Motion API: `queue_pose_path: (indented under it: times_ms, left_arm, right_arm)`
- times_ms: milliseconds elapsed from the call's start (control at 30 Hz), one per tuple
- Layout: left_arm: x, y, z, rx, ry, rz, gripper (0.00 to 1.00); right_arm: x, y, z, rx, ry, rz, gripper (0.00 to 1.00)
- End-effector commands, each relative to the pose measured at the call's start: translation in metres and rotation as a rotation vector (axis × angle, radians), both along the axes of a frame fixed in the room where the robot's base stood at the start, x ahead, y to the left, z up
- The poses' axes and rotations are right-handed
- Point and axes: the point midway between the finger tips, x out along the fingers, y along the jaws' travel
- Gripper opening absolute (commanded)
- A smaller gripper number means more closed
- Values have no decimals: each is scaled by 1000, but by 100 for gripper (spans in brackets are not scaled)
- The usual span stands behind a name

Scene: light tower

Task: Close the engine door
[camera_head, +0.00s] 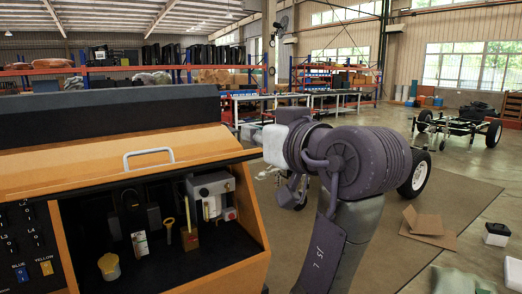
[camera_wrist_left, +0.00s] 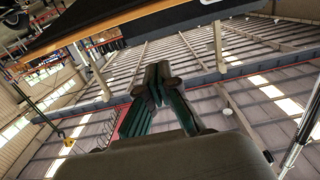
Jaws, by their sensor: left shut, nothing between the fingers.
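The engine door (camera_head: 90,164) is an orange panel with a white handle (camera_head: 148,158), raised above an open dark compartment (camera_head: 150,235) of the orange light tower. Inside the compartment are a yellow cap, a yellow-handled dipstick and a grey box. In the left wrist view, the orange door edge (camera_wrist_left: 125,22) and part of its handle (camera_wrist_left: 208,1) run across the top. My left gripper (camera_wrist_left: 157,78) is shut and empty, its fingertips apart from the door in the picture. In the head view my left arm hides most of it, right of the compartment. My right gripper is not in view.
A panel with switches and blue and yellow labels (camera_head: 30,245) is left of the compartment. Shelving racks (camera_head: 160,75) stand far behind.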

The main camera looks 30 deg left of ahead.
Motion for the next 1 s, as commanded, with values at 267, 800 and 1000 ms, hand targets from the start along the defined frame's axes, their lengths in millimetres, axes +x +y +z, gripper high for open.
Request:
queue_pose_path:
  times_ms: [267, 800, 1000]
  left_arm:
    - [22, 39, 0, 3, 6, 7, 0]
    - [43, 72, -39, 4, 6, 1, 0]
    - [42, 71, -44, 3, 4, 1, 0]
  right_arm:
    - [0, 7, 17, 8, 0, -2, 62]
    - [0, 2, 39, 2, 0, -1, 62]
    - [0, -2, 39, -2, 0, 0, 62]
